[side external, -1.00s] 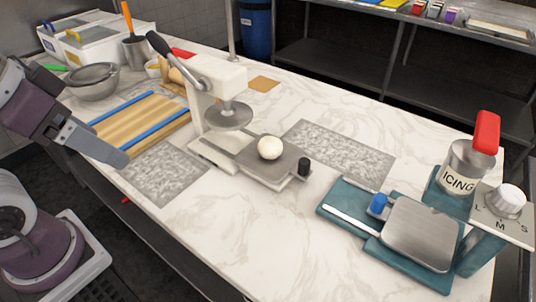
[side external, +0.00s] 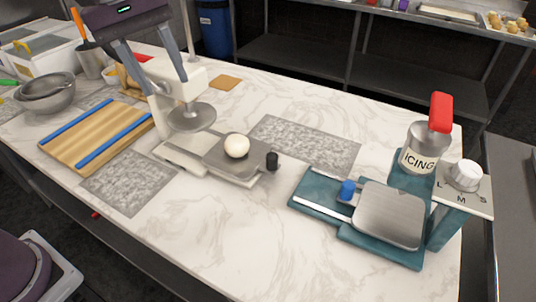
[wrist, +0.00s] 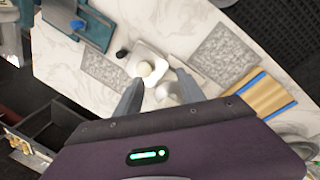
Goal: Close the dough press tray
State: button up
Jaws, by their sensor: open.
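The dough press (side external: 160,98) is a cream stand with a round metal plate (side external: 192,117). Its flat metal tray (side external: 222,163) is slid out in front, clear of the plate. A pale dough ball (side external: 236,146) sits on the tray, and a black knob (side external: 272,160) is at its outer end. My gripper (side external: 168,86) is open and empty, fingers pointing down, around or in front of the press's upper part; I cannot tell which. In the wrist view my gripper (wrist: 160,77) has spread fingertips either side of the dough ball (wrist: 144,69) in the picture. The press lever is mostly hidden.
A teal press or scale (side external: 388,213) with a blue knob and an icing container (side external: 421,147) stand to the right. A wooden board with blue strips (side external: 95,137) and metal bowls (side external: 47,92) are left. The marble counter (side external: 215,240) in front is clear.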

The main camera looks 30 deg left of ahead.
jog(key=w+d+f+n+g+y, duration=0.15)
jog(key=w+d+f+n, duration=0.25)
jog(key=w+d+f, duration=0.4)
jog(key=n+y, duration=0.2)
jog(key=y, duration=0.2)
send_over(272, 155)
jog(key=d, duration=0.3)
notch_tip(272, 155, down, 8)
jog(key=f, duration=0.1)
jog(key=shift+t, duration=0.35)
jog(key=x, duration=0.6)
jog(key=shift+s+a, duration=0.3)
jog(key=shift+a, duration=0.05)
jog(key=shift+a+f, duration=0.1)
jog(key=shift+f, duration=0.1)
grip_shut()
